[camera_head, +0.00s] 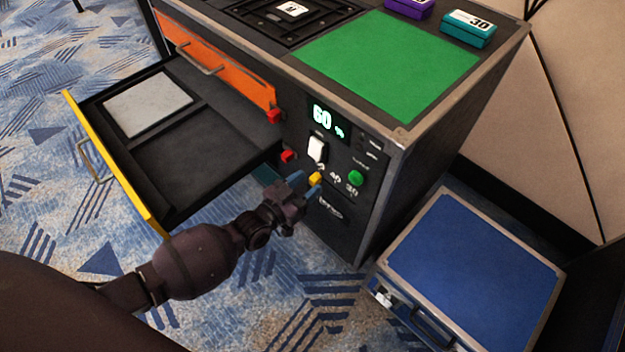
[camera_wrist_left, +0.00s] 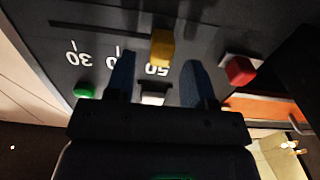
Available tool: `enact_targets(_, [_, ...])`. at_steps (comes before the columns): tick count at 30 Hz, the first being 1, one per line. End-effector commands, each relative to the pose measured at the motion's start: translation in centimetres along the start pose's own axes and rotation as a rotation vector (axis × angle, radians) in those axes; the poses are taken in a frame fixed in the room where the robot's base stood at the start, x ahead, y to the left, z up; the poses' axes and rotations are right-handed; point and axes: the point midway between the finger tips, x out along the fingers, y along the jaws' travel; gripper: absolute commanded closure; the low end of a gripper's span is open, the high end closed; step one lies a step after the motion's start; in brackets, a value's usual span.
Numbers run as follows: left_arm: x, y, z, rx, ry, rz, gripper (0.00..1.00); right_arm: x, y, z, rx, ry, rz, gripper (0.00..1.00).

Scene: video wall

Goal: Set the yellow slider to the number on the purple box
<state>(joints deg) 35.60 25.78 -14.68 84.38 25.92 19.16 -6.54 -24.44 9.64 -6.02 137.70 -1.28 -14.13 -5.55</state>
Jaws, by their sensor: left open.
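The yellow slider (camera_head: 316,179) is a small knob on the cabinet's front panel, beside a scale with 40 and 30 readable. In the left wrist view the slider (camera_wrist_left: 162,47) sits near an upside-down 50. My left gripper (camera_head: 304,183) is open at the panel. In the wrist view its blue fingers (camera_wrist_left: 157,72) stand apart, with the knob just past their tips and roughly centred; I cannot tell any contact. The purple box (camera_head: 408,8) is on the cabinet top, cut by the frame edge; I cannot read its number surely. My right gripper is not in view.
A display (camera_head: 328,119) reads 60 %. A white switch (camera_head: 317,149), green button (camera_head: 356,178) and red knobs (camera_head: 287,156) are close by. An open drawer (camera_head: 150,215) juts out left. A teal box (camera_head: 468,28) marked 30 stands on top. A blue case (camera_head: 470,260) is right.

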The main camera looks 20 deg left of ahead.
Motion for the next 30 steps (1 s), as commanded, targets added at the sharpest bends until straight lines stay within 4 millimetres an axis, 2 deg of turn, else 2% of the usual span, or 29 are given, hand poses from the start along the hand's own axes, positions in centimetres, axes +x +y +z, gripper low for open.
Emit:
enact_targets(7, [1.8,0.0,0.1,0.000,-0.002,0.000,0.51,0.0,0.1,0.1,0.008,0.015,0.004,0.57])
enact_targets(17, [2.0,0.0,0.0,0.001,-0.001,0.000,0.53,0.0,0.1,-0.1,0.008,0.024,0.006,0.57])
enact_targets(26, [1.9,0.0,0.0,0.000,-0.001,0.000,0.99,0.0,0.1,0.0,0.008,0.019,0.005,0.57])
enact_targets(30, [1.9,0.0,0.0,0.000,-0.001,0.000,1.00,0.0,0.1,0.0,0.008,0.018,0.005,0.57])
